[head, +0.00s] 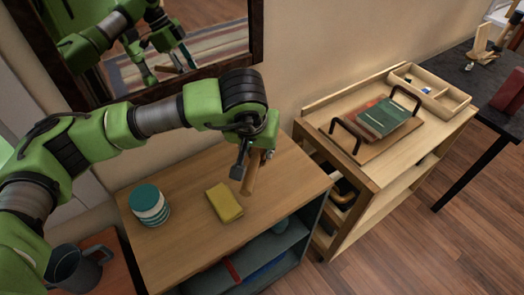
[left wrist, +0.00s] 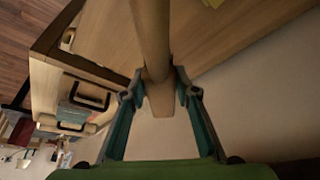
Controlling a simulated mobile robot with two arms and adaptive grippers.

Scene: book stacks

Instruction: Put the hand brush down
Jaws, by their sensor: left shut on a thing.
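My left gripper (head: 249,163) is shut on the hand brush, seen as a pale wooden, stick-like piece (head: 252,178), over the back right part of the wooden cabinet top (head: 283,190). The piece hangs down, slightly tilted; I cannot tell whether its lower end touches the top. In the left wrist view, the gripper (left wrist: 159,90) has its fingers on either side of the brush's wooden part (left wrist: 152,35). No bristles can be made out. My right gripper is not in view.
A mirror (head: 190,75) hangs behind.

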